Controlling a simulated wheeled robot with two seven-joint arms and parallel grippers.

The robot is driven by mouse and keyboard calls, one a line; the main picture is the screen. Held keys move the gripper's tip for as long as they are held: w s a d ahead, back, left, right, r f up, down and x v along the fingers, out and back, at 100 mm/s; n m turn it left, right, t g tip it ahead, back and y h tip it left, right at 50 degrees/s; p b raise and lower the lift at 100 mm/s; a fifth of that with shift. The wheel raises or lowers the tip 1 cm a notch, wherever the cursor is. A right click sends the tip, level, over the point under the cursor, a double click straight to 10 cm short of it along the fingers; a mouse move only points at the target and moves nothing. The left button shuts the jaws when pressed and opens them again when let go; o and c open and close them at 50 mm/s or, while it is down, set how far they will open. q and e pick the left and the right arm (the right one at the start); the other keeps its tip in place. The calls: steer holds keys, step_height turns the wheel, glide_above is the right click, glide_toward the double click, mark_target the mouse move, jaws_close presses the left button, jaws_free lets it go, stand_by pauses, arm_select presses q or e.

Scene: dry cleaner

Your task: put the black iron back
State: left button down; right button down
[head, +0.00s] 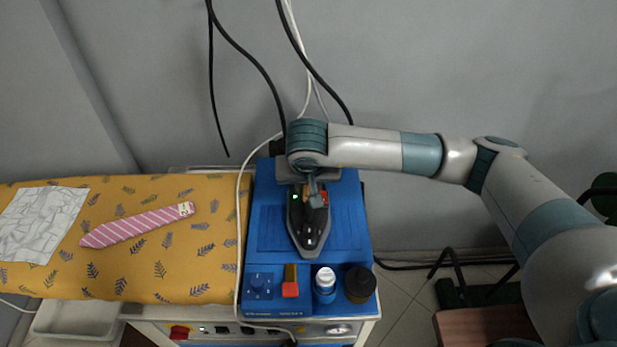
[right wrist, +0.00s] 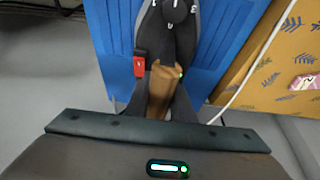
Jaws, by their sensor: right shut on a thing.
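The black iron (head: 308,236) is over the blue top of the ironing station (head: 348,226), its pointed tip toward the front. I cannot tell whether its sole touches the blue top or hangs just above it. My right gripper (head: 314,196) comes from the back right and is shut on the iron's handle. In the right wrist view the brown handle (right wrist: 160,88) lies between the fingers, beside a red button (right wrist: 139,66), with the dark iron body (right wrist: 172,22) beyond. My arm hides the rear of the iron. My left gripper is not in view.
A yellow leaf-patterned board (head: 160,270) at left holds a pink striped tie (head: 135,226) and a white cloth (head: 40,222). A white-capped bottle (head: 325,284) and a dark jar (head: 360,284) stand at the station's front. A white cord (head: 239,215) runs along its left edge.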

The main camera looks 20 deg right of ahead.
mark_target(308, 192)
steer(key=shift+w+f, duration=0.1)
steer(key=shift+f, duration=0.05)
steer(key=shift+f, duration=0.1)
stand_by(0.3)
steer(key=c, duration=1.5)
jaws_free()
steer(key=shift+f, duration=0.15)
steer(key=shift+c, duration=0.2)
steer(key=shift+s, duration=0.25)
steer(key=shift+w, duration=0.1)
steer(key=shift+a+r, duration=0.1)
steer(key=shift+r, duration=0.3)
steer(key=b+v, duration=0.4)
steer(key=v, duration=0.6)
steer(key=shift+b, duration=0.4)
steer(key=shift+s+a+r, duration=0.1)
steer(key=shift+s+r, duration=0.3)
steer(key=shift+r, duration=0.2)
